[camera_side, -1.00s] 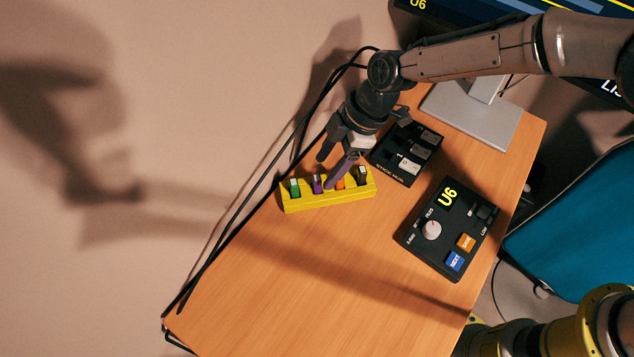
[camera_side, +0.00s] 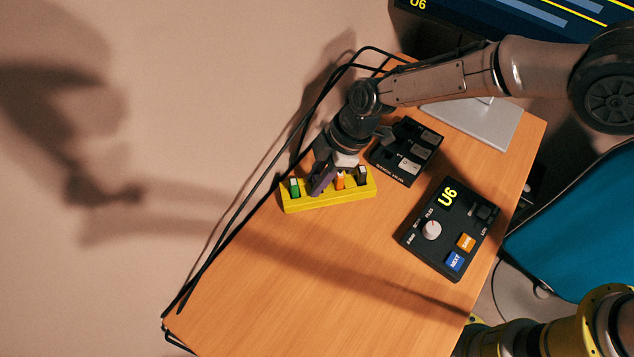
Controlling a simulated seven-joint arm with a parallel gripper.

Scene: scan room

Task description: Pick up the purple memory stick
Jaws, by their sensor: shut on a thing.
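The yellow holder (camera_side: 330,203) stands on the wooden desk, with a green stick (camera_side: 294,187), an orange stick (camera_side: 340,180) and a dark stick (camera_side: 362,174) upright in it. My gripper (camera_side: 319,188) is down at the holder, between the green and orange sticks. It is shut on the purple memory stick, which its dark fingers hide almost fully. I cannot tell whether the stick is still seated in its slot.
A black stick hub (camera_side: 393,176) stands just right of the holder. A black control box (camera_side: 450,230) with a knob and buttons is nearer the right edge. A grey monitor stand (camera_side: 478,125) is behind. Black cables run along the desk's left edge. The front desk (camera_side: 290,290) is clear.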

